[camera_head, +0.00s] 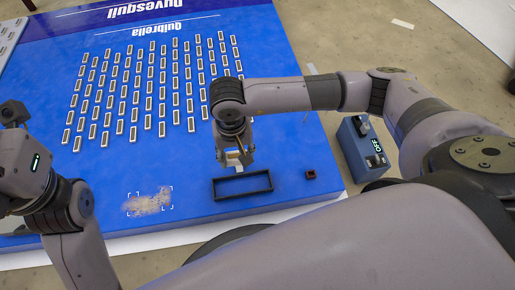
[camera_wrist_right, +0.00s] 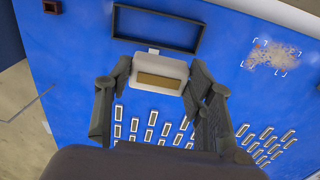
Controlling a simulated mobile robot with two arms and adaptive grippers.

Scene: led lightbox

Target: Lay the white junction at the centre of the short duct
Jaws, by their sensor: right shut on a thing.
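The white junction (camera_wrist_right: 160,72) is a pale block with a tan face, held between the fingers of my right gripper (camera_wrist_right: 158,88) in the wrist view. The head view shows my right gripper (camera_head: 236,160) pointing down, with the pale junction (camera_head: 234,158) at its tips. The short duct (camera_head: 243,195) is a black rectangular frame on the blue panel, just in front of the gripper. In the wrist view the duct (camera_wrist_right: 117,22) lies just beyond the junction. Whether the junction touches the panel is unclear. My left arm is at the left edge; its fingertips are not visible.
Several rows of small LED modules (camera_head: 147,95) cover the blue panel (camera_head: 290,110) behind. A small dark red-brown square part (camera_head: 310,175) sits right of the duct. A tan smudged patch (camera_head: 149,202) lies left. A blue powered box (camera_head: 359,155) stands off the panel's right edge.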

